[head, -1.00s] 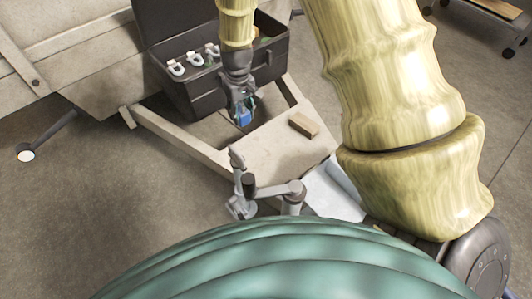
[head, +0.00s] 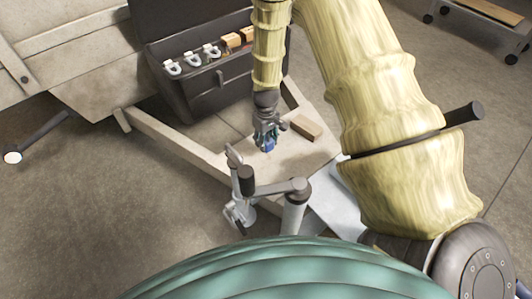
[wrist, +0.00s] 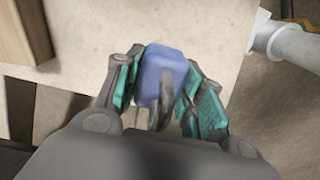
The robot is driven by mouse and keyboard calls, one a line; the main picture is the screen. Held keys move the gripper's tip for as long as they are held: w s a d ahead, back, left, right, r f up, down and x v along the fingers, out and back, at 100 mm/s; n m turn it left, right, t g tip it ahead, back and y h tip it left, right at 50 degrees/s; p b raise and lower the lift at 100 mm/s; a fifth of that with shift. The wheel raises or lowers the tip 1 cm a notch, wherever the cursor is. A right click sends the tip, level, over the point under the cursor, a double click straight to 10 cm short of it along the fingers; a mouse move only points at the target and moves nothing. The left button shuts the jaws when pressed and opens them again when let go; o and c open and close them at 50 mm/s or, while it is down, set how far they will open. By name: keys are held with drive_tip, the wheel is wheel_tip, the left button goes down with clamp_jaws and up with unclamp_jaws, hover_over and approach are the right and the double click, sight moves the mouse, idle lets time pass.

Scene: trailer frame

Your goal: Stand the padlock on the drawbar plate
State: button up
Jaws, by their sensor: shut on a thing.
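The blue padlock (head: 268,146) is held in my gripper (head: 267,140), low over the drawbar plate (head: 290,165). In the wrist view the padlock (wrist: 163,78) sits between the teal finger pads of my gripper (wrist: 160,90), with its grey shackle toward the palm and its blue body away from it. The drawbar plate (wrist: 195,25) is the pale surface beneath. I cannot tell whether the padlock touches the plate.
A wooden block (head: 306,127) lies on the plate to the right of my gripper. A grey jockey-wheel post and handle (head: 270,190) stand in front. The open dark toolbox (head: 205,95) behind holds several white shackles and wooden blocks.

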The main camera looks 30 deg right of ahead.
drive_tip(key=shift+f+b, duration=0.7)
drive_tip(key=shift+f, duration=2.35)
drive_tip(key=shift+f, duration=0.1)
drive_tip(key=o, duration=1.3)
wheel_tip(320, 180, up, 12)
drive_tip(key=p, duration=0.3)
